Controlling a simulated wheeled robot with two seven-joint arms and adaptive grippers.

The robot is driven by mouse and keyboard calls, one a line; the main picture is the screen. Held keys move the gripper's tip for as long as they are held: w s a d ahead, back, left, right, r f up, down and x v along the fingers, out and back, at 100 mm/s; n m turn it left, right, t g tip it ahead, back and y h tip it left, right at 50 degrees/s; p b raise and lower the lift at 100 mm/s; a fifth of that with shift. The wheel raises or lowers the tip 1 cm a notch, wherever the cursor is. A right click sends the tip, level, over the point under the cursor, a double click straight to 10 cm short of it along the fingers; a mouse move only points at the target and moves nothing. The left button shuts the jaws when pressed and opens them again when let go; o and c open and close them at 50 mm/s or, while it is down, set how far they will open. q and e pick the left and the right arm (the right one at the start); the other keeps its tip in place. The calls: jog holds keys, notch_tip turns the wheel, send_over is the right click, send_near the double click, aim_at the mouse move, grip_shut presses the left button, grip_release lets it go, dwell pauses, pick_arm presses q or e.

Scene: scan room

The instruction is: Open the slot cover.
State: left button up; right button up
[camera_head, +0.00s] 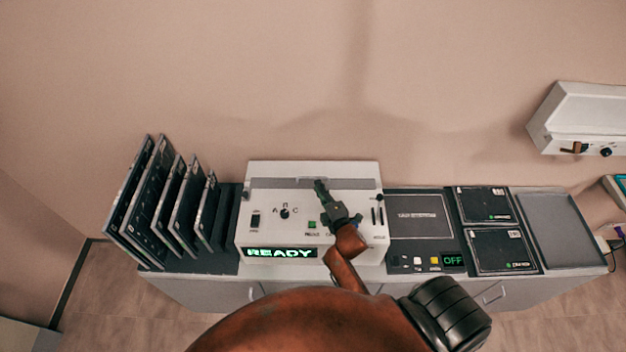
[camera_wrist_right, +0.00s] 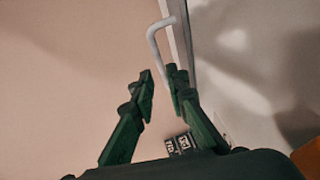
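The white machine (camera_head: 262,220) stands against the wall on the cabinet, with a lit READY display (camera_head: 281,253). The slot cover appears as a grey strip (camera_head: 280,184) along its upper part and looks closed. My right gripper (camera_head: 319,184) is over the middle of this strip. In the right wrist view, the right gripper (camera_wrist_right: 160,76) has its two dark green fingers apart, with nothing visibly held. A pale bent handle (camera_wrist_right: 156,35) lies just beyond the fingertips, next to a grey edge. Contact with it cannot be told. My left gripper is not in view.
Several dark upright plates (camera_head: 150,200) stand in a rack on the left. Right of the machine are a dark panel (camera_head: 420,216), two dark square cases (camera_head: 485,204) and an empty grey tray (camera_head: 556,228). A white wall unit (camera_head: 580,120) hangs at far right.

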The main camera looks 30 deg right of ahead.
aim_at(313, 178)
jog(key=x, duration=0.4)
jog(key=shift+w, duration=0.15)
jog(key=shift+w+f, duration=0.1)
jog(key=shift+w, duration=0.2)
jog(key=shift+w+f, duration=0.1)
jog(key=c, duration=0.3)
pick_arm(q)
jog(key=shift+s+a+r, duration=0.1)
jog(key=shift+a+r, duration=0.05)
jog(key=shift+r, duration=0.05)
pick_arm(e)
grip_shut()
jog(key=shift+d, duration=0.1)
